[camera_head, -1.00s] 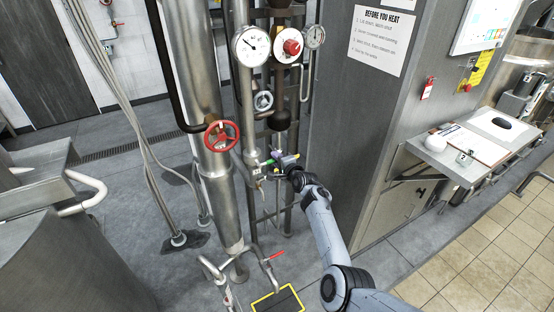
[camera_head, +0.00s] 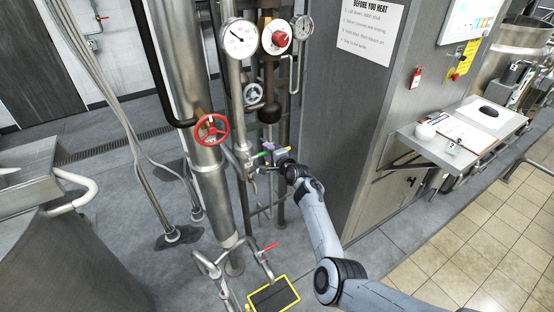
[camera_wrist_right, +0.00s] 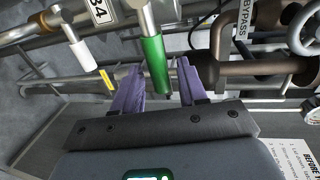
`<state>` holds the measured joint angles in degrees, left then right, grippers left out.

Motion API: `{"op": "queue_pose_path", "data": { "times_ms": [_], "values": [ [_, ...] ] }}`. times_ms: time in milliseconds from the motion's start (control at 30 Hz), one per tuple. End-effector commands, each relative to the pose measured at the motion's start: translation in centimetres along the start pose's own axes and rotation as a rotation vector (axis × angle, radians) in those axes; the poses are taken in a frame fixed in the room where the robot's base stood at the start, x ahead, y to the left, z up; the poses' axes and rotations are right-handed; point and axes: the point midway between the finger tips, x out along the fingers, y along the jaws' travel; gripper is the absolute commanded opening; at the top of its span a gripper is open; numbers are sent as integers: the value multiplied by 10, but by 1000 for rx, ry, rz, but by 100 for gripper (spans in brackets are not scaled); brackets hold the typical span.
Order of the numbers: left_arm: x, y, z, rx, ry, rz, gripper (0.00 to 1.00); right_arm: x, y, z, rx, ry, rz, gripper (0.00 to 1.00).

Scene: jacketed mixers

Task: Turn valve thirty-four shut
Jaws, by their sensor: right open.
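A tag reading 34 (camera_wrist_right: 98,10) is partly cut off at the top of the right wrist view. Near it are a lever with a white sleeve (camera_wrist_right: 80,52) and a lever with a green sleeve (camera_wrist_right: 153,64). I cannot tell for certain which lever the tag belongs to. My right gripper (camera_wrist_right: 161,66) is open, its purple fingers on either side of the green sleeve's end, with a visible gap to the right finger. In the head view, my right gripper (camera_head: 275,154) is at the pipework, by the small green handle (camera_head: 261,154). My left gripper is out of view.
A red handwheel (camera_head: 211,130) is on the thick pipe to the left. Gauges (camera_head: 239,38) are above. A red-handled lever (camera_head: 268,248) is low down near a yellow-edged floor plate (camera_head: 272,295). A BYPASS tag (camera_wrist_right: 243,18) and grey handwheel (camera_wrist_right: 309,30) are to the right.

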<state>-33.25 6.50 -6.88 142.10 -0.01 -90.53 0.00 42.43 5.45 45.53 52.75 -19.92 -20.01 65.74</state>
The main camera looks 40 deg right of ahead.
Motion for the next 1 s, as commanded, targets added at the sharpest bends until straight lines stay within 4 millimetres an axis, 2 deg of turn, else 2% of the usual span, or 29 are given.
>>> {"op": "queue_pose_path", "data": {
  "times_ms": [700,1000],
  "values": [
    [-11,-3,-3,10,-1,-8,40,-89,1,0,2,0,0,42],
    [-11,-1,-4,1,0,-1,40,-102,1,1,2,0,1,42]
  ]
}}
